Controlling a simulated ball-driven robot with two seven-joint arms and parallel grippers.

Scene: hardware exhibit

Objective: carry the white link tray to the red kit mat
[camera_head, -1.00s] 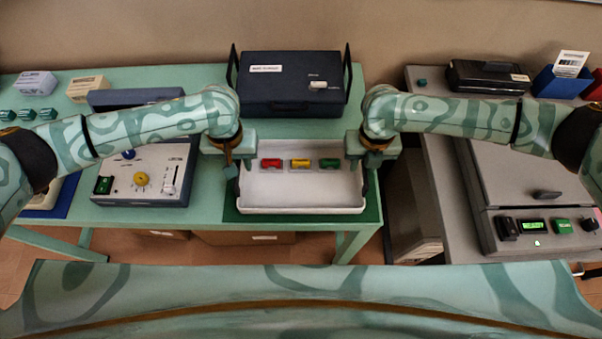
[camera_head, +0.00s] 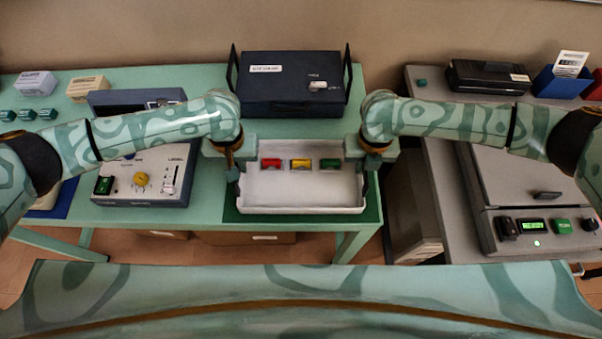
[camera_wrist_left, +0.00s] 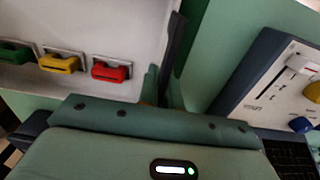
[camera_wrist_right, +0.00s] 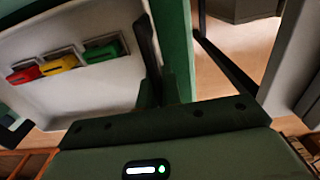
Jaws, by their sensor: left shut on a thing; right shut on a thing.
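The white link tray (camera_head: 300,192) sits at the front of the green table, over a dark green mat (camera_head: 371,211). It holds a red link (camera_head: 271,163), a yellow link (camera_head: 300,163) and a green link (camera_head: 330,163) in a row along its far side. The tray interior also shows in the left wrist view (camera_wrist_left: 90,22) and in the right wrist view (camera_wrist_right: 100,92). I see no red kit mat in these views.
A dark blue case (camera_head: 292,83) with upright side handles stands behind the tray. A control box (camera_head: 140,185) with a yellow knob stands left of it. Right, past a floor gap, a grey bench (camera_head: 440,150) carries a machine (camera_head: 530,205) with a green display.

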